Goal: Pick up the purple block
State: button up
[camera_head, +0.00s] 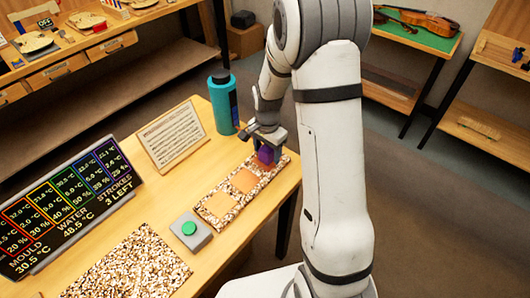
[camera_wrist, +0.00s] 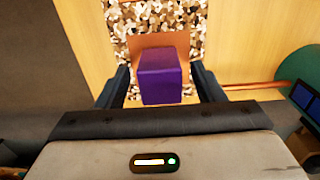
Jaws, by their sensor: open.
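The purple block (camera_head: 266,155) stands at the far end of a speckled board (camera_head: 213,221) on the wooden table, partly hidden by my gripper in the head view. In the wrist view the purple block (camera_wrist: 161,77) sits on an orange-brown square (camera_wrist: 159,41) of that board. My gripper (camera_head: 265,146) is right at the block. In the wrist view its dark fingers (camera_wrist: 162,88) are spread, one on each side of the block, with small gaps visible. Whether a finger touches the block is hard to tell.
A teal bottle (camera_head: 223,102) stands close to the left of my gripper. A printed card (camera_head: 172,137), a display panel (camera_head: 65,208), a grey box with a green button (camera_head: 189,232) and a speckled mat (camera_head: 132,268) are also on the table.

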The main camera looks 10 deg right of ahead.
jog(key=shift+f, duration=0.3)
jog(key=shift+c, duration=0.3)
jog(key=c, duration=1.1)
